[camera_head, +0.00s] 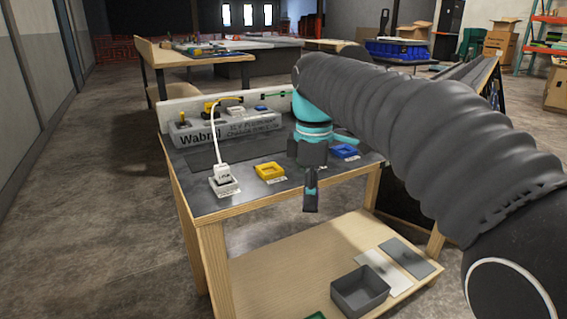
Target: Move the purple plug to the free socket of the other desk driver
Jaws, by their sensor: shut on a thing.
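My gripper (310,193) points down at the front edge of the dark-topped desk. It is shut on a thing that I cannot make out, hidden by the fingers. No purple plug shows in the head view. On the desk a white driver (224,187) stands at the left with a white plug (222,172) and cable in it. A yellow driver (269,171) is in the middle. A blue driver (344,152) is right of my gripper. The sockets are too small to read clearly.
A grey console (225,130) with a yellow plug (218,104) and small coloured parts stands at the back of the desk. A white cable (211,130) arches from it to the white plug. The lower shelf (290,255) holds a grey bin (361,291) and flat plates.

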